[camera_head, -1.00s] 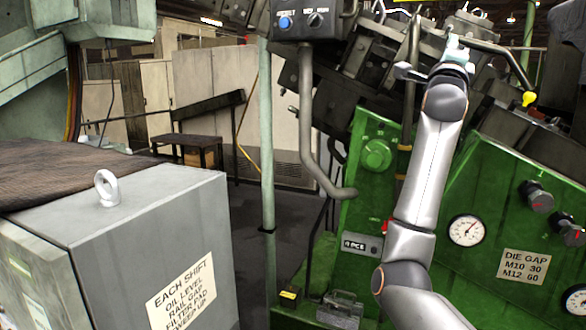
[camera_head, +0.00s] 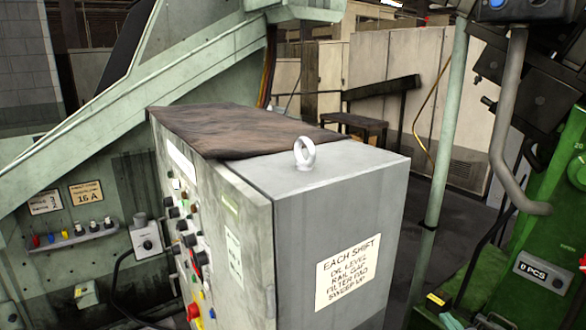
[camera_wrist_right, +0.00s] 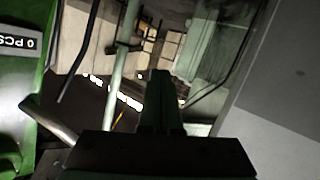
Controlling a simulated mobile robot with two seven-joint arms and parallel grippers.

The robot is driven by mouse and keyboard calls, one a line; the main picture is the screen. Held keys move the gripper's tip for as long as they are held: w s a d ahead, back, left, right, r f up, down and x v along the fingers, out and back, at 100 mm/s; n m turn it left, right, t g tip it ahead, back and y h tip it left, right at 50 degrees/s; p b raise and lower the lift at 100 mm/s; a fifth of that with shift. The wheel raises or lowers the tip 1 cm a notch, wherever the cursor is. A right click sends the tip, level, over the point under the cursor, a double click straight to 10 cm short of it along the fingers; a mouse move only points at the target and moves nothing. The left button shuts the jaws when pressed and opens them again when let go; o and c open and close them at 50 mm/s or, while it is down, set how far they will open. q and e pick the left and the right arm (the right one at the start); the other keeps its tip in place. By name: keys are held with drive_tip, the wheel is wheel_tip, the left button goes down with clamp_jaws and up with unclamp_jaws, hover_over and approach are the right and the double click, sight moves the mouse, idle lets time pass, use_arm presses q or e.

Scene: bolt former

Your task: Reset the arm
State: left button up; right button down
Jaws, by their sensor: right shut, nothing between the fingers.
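My right gripper (camera_wrist_right: 161,82) shows dark in the right wrist view, with its two fingers together and nothing between them. It points toward a pale green post (camera_wrist_right: 125,75) and open space, apart from both. No part of my arms shows in the head view. My left gripper is in neither view.
A grey control cabinet (camera_head: 345,220) with a lifting eye (camera_head: 304,153) and a brown cloth (camera_head: 235,130) fills the middle of the head view. The green machine (camera_head: 570,200) with its "0 PCS" counter (camera_head: 541,270) stands at right. Dark floor (camera_head: 452,225) lies between them. A bench (camera_head: 355,124) stands behind.

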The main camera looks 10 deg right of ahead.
drive_tip(key=s+a+f+n+g+y, duration=0.25)
drive_tip(key=s+a+f, duration=0.35)
drive_tip(key=s+f, duration=0.5)
drive_tip(key=s+a+f+n+g+y, duration=0.2)
drive_tip(key=s+a+f+n+g, duration=0.2)
drive_tip(key=s+a+f, duration=0.55)
drive_tip(key=s+a+m+t, duration=0.1)
drive_tip(key=s+a+m, duration=0.2)
drive_tip(key=a+m, duration=0.2)
drive_tip(key=a, duration=0.3)
drive_tip(key=shift+s+a, duration=0.15)
drive_tip(key=shift+r+y, duration=0.1)
drive_tip(key=shift+y, duration=0.15)
